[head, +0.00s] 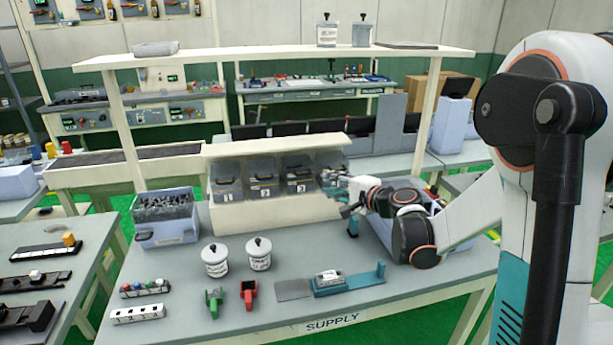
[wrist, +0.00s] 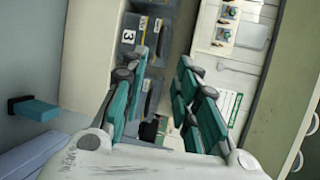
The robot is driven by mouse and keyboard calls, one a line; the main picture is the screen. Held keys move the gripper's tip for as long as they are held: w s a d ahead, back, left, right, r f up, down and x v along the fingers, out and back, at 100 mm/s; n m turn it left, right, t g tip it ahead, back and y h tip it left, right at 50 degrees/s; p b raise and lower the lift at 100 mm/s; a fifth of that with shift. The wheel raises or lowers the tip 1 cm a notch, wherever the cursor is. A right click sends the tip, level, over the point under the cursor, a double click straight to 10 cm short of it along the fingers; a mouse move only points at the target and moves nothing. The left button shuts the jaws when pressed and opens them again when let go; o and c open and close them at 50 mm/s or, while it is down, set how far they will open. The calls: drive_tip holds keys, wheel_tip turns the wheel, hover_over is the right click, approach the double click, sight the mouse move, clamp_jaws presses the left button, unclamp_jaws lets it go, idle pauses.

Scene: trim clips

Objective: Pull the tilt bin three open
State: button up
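I cannot tell whether a finger touches the bin.
Bins one (head: 228,189) and two (head: 262,184) sit left of bin three. A grey-blue crate of dark parts (head: 168,238) stands left of the rack. Two white jars (head: 215,260) (head: 258,253) stand in front. A shelf (head: 280,54) spans above the bench.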

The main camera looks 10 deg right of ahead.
sight(306, 174)
drive_tip(key=b+x, duration=0.2)
drive_tip(key=x, duration=1)
drive_tip(key=shift+w+a+b, duration=0.15)
drive_tip(key=shift+w+b, duration=0.1)
drive_tip(key=shift+b, duration=0.15)
